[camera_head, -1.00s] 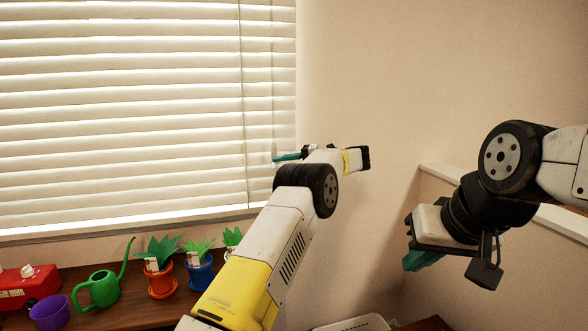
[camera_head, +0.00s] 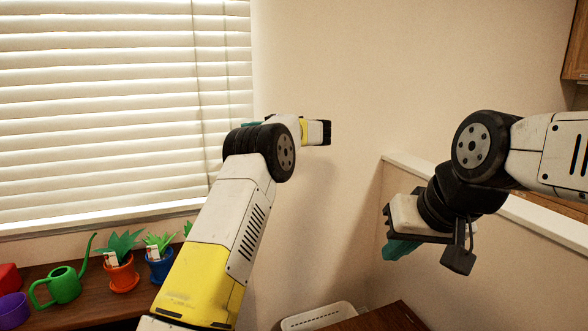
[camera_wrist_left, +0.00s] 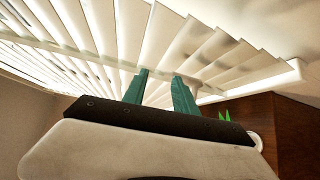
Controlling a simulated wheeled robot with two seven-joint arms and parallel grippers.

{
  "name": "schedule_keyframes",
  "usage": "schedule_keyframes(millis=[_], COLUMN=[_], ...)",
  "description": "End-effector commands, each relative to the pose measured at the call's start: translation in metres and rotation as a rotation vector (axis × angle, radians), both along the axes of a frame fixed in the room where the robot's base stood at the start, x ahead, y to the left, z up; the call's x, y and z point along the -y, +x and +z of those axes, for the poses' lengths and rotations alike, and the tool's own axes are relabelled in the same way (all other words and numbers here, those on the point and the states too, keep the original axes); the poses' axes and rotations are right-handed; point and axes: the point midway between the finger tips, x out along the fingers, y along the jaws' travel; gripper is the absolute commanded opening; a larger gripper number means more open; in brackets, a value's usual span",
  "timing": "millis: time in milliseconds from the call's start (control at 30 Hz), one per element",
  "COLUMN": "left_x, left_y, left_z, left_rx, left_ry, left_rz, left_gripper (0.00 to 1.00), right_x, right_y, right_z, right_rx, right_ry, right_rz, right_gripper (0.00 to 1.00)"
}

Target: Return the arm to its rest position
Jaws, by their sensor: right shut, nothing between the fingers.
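My left arm rises through the middle of the head view, bent at its black wrist joint. A bit of teal at my left gripper (camera_head: 250,124) shows behind that joint, mostly hidden. In the left wrist view, the two teal fingers of my left gripper (camera_wrist_left: 161,88) stand apart with nothing between them, in front of the window blinds (camera_wrist_left: 110,45). My right gripper (camera_head: 401,249) hangs at the right of the head view with its teal fingers shut and empty, in front of the wall.
A wooden table (camera_head: 75,314) at lower left bears a green watering can (camera_head: 65,286), a purple pot (camera_head: 13,309) and plants in an orange pot (camera_head: 122,275) and a blue pot (camera_head: 159,268). A white basket (camera_head: 318,316) stands low in the middle. A half wall (camera_head: 490,245) runs behind my right gripper.

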Motion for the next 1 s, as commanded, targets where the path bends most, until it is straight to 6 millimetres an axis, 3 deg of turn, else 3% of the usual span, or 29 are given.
schedule_keyframes(millis=[33, 200, 333, 467, 567, 667, 800, 1000], left_x=[-0.007, 0.000, 0.021, 0.048, 0.070, 0.086, 0.098, 0.090], left_y=[0.006, 0.016, -0.003, -0.044, -0.090, -0.146, -0.236, -0.358], left_z=[0.039, 0.137, 0.186, 0.205, 0.198, 0.173, 0.115, 0.023], left_rx=[0.015, -0.004, -0.071, -0.184, -0.300, -0.445, -0.677, -1.010], left_ry=[0.040, 0.222, 0.374, 0.527, 0.641, 0.745, 0.863, 0.951], left_rz=[-0.091, -0.445, -0.704, -0.952, -1.133, -1.303, -1.514, -1.735], left_gripper=[0.34, 0.34, 0.34, 0.34, 0.34, 0.34, 0.34, 0.34], right_x=[0.000, 0.000, 0.000, 0.000, 0.000, 0.000, 0.000, 0.000], right_y=[0.000, 0.000, 0.000, 0.000, 0.000, 0.000, 0.000, 0.000], right_z=[0.000, 0.000, 0.000, 0.000, 0.000, 0.000, 0.000, 0.000], right_rx=[0.000, 0.000, 0.000, 0.000, 0.000, 0.000, 0.000, 0.000], right_ry=[0.000, 0.000, 0.000, 0.000, 0.000, 0.000, 0.000, 0.000], right_rz=[0.000, 0.000, 0.000, 0.000, 0.000, 0.000, 0.000, 0.000], right_gripper=[0.00, 0.00, 0.00, 0.00, 0.00, 0.00, 0.00, 0.00])
